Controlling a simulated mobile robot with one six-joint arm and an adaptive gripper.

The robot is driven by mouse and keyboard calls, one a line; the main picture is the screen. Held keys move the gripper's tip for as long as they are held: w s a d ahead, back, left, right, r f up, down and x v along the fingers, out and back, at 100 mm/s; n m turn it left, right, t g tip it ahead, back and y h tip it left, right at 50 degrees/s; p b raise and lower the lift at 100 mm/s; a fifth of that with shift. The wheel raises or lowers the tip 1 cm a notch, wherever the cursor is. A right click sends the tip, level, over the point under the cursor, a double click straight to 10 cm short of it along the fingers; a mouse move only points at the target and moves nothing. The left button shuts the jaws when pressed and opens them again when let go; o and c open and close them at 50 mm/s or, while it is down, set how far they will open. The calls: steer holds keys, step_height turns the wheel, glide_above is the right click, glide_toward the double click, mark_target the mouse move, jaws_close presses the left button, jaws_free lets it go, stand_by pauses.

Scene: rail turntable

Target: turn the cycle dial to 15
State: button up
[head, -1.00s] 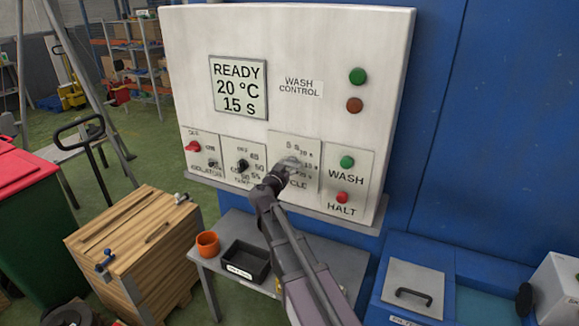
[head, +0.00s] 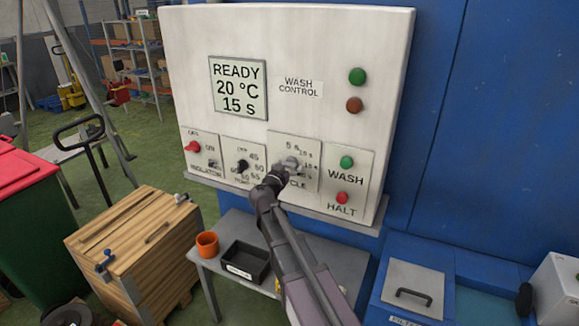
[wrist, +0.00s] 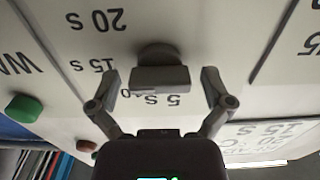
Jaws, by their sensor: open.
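The cycle dial (head: 291,163) is a grey knob on the lower panel of the white wash control box, with second marks around it. In the wrist view the dial (wrist: 161,78) shows a bar-shaped grip, with 5 s, 15 s and 20 s marks near it. I cannot tell for sure which mark it points to. My gripper (head: 278,177) is at the dial in the head view. In the wrist view my gripper (wrist: 161,84) is open, one finger on each side of the bar, with gaps visible. The display (head: 239,88) reads READY, 20 °C, 15 s.
A red isolator knob (head: 193,146) and a black temperature dial (head: 243,166) are left of the cycle dial. Green WASH (head: 346,162) and red HALT (head: 342,197) buttons are to its right. A grey ledge runs below. A table with an orange cup (head: 207,244) stands beneath.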

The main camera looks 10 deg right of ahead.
steer(key=v, duration=1.2)
steer(key=shift+d, duration=0.1)
steer(key=s+d+f+n+g+y, duration=0.1)
steer(key=s+d+f+g+y, duration=0.1)
steer(key=s+d+f+g, duration=0.9)
steer(key=s+a+f+n+g+y, duration=0.3)
steer(key=s+a+f+n+y, duration=0.1)
steer(key=s+f+n+y, duration=0.2)
steer(key=s+f+y, duration=0.1)
steer(key=s+y, duration=0.1)
steer(key=shift+s+f+g+y, duration=0.3)
steer(key=shift+s, duration=0.1)
